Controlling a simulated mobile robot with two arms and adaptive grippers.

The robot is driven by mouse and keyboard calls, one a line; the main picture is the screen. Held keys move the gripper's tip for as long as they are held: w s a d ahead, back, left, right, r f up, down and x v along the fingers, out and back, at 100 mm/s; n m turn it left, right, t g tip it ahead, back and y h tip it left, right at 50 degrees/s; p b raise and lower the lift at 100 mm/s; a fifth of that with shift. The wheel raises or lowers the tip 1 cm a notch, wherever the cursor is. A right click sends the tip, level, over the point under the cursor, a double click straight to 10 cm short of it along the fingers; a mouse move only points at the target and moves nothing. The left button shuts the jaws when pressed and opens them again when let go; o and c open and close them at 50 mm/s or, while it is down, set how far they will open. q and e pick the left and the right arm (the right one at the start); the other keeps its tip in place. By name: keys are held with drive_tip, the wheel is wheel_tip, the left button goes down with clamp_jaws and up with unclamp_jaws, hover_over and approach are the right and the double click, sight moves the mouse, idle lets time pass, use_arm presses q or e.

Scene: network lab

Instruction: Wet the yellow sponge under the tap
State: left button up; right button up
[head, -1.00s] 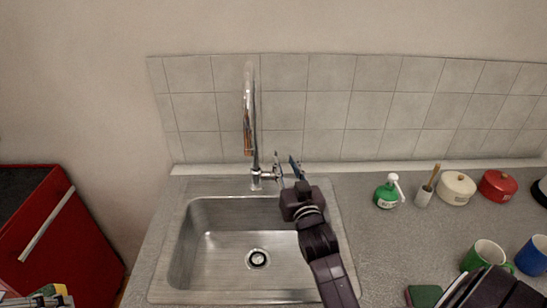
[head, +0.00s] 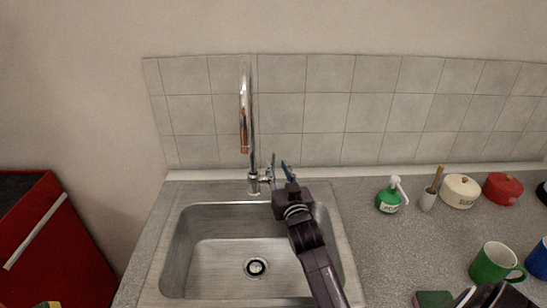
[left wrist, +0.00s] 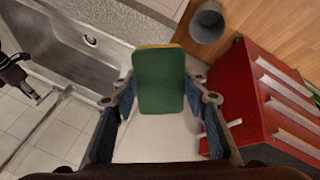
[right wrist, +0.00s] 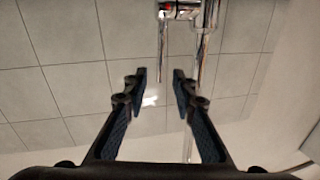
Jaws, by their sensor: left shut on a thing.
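The sponge (left wrist: 158,82) has a green face and a yellow edge. In the left wrist view it is between the fingers of my left gripper (left wrist: 160,100), which is shut on it. Only its yellow-green corner (head: 46,304) shows at the bottom left of the head view. The chrome tap (head: 246,120) arches over the sink (head: 212,255). My right gripper (head: 282,172) is open and empty, just right of the tap's base. In the right wrist view, the thin tap lever (right wrist: 163,45) appears between its fingertips (right wrist: 160,78); touching cannot be told. No water shows.
A green soap bottle (head: 389,200), brush holder (head: 428,200), cream pot (head: 461,191) and red pot (head: 502,188) stand right of the sink. A green mug (head: 493,264) is nearer. A red cabinet (head: 60,250) stands left; a grey bin (left wrist: 207,22) is beside it.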

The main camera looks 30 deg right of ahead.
sight(274, 160)
drive_tip(key=x, duration=0.5)
drive_tip(key=shift+w+d+p, duration=0.15)
drive_tip(key=shift+w+p, duration=0.15)
drive_tip(key=shift+w, duration=0.05)
clamp_jaws()
drive_tip(key=shift+f, duration=0.1)
